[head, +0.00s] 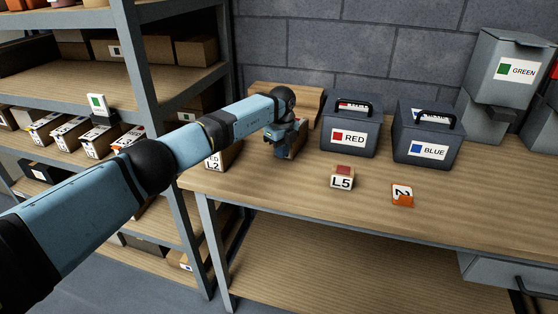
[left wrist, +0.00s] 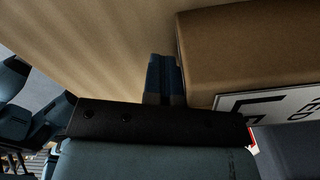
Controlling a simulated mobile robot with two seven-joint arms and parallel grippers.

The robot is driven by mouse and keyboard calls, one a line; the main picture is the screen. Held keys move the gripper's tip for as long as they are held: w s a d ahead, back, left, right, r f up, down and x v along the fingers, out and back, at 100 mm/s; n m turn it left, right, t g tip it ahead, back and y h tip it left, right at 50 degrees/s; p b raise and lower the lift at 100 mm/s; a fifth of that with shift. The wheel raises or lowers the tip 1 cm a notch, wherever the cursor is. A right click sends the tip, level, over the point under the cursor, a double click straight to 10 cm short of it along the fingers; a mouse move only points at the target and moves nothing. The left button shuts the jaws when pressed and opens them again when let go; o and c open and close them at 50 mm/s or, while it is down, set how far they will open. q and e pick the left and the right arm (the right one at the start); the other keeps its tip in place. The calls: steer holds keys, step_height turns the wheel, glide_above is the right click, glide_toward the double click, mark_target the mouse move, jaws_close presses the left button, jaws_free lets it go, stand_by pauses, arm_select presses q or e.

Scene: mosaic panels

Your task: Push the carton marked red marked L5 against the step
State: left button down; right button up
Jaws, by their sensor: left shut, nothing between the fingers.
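A small carton marked L5 with a red top (head: 342,178) sits on the bench near the front, right of my left gripper and apart from it. My left gripper (head: 284,150) is low over the bench, shut and empty. Its fingertips (left wrist: 164,75) are beside a brown carton (left wrist: 245,50), which shows partly behind the gripper in the head view (head: 299,139). That carton's label (left wrist: 270,103) is cut off; the letters ED show. Touching or apart, I cannot tell. A long wooden block (head: 310,98), possibly the step, lies at the wall, partly hidden by my arm.
A carton marked L2 (head: 226,156) stands left of my gripper. Grey boxes marked RED (head: 345,150) and BLUE (head: 425,160) stand further right, with a GREEN bin (head: 505,60) beyond. An orange and white piece (head: 402,197) lies near the front edge. A shelf post (head: 150,90) rises at left.

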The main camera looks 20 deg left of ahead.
arm_select(q)
steer(key=shift+w+b, duration=0.6)
steer(key=shift+b, duration=0.35)
arm_select(e)
steer(key=shift+f, duration=0.5)
arm_select(q)
steer(key=shift+w, duration=0.15)
arm_select(e)
steer(key=shift+w+r, duration=0.1)
steer(key=shift+w, duration=0.05)
